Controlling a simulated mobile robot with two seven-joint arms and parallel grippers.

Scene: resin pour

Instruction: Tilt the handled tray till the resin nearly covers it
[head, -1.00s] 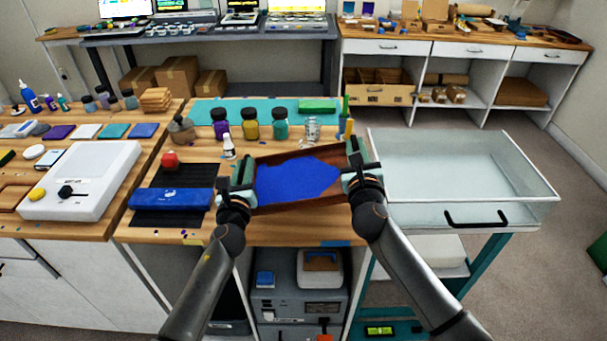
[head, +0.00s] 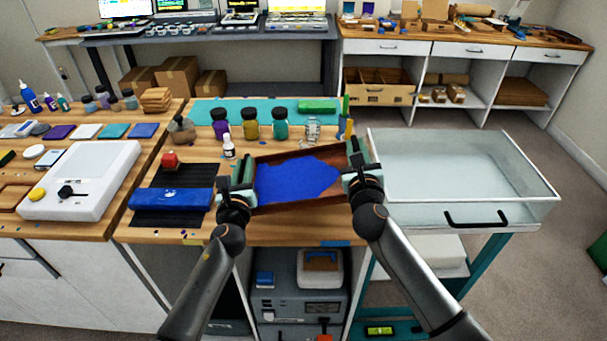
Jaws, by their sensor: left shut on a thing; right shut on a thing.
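The handled tray (head: 325,196) is a brown wooden tray held between my two grippers above the front of the wooden bench. Blue resin (head: 292,180) covers the left and middle of its floor. Bare brown floor shows along the right side and the far edge. My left gripper (head: 242,176) is shut on the tray's left end. My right gripper (head: 358,160) is shut on the tray's right end. The handles are hidden by the grippers. The tray looks close to level, with its right end slightly further back; I cannot tell the exact tilt.
A clear-walled bin (head: 465,165) is at the right.

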